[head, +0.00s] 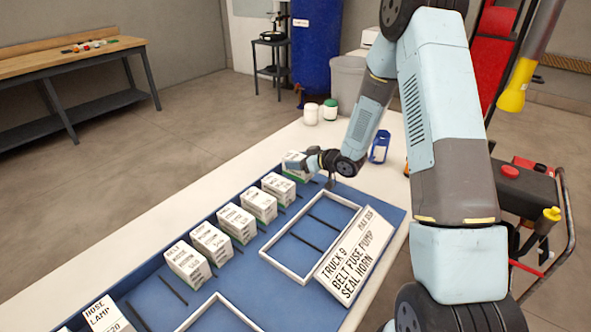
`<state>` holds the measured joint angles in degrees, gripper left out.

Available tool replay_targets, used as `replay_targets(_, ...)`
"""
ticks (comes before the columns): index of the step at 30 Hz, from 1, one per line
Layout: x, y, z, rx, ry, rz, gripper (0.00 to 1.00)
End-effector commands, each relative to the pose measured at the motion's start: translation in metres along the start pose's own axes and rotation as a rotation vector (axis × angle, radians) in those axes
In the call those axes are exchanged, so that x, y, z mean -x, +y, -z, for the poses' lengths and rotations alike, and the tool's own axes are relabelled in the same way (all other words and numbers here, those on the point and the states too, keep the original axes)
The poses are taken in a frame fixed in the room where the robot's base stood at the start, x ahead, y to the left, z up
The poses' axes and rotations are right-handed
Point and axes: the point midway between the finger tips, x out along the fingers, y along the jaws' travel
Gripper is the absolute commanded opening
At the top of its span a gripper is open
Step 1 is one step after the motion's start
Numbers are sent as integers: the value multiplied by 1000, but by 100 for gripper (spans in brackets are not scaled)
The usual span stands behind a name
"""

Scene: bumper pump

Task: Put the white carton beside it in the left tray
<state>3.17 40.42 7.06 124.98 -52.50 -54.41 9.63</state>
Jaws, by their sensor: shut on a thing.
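Several white cartons stand in a row along the left edge of the blue mat (375,197). My gripper (308,163) is at the far end of the row, shut on the farthest white carton (293,158), which has a green lower edge. The wrist hides part of this carton, and I cannot tell whether it is lifted. The nearer cartons (277,187) stand upright. Another white-rimmed tray (238,309) shows partly at the bottom, farther left.
A sign (352,262) reading "TRUCK 9 BELT FUSE PUMP SEAL HORN" leans by the farther tray. White and green jars (330,110) and a blue item (379,147) stand beyond the mat.

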Motion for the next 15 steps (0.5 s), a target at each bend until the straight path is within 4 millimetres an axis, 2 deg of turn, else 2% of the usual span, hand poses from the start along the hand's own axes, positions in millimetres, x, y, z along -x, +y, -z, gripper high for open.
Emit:
replay_targets(8,-13,5,-8,0,0,0,24)
replay_targets(15,-23,5,-33,-1,0,0,24)
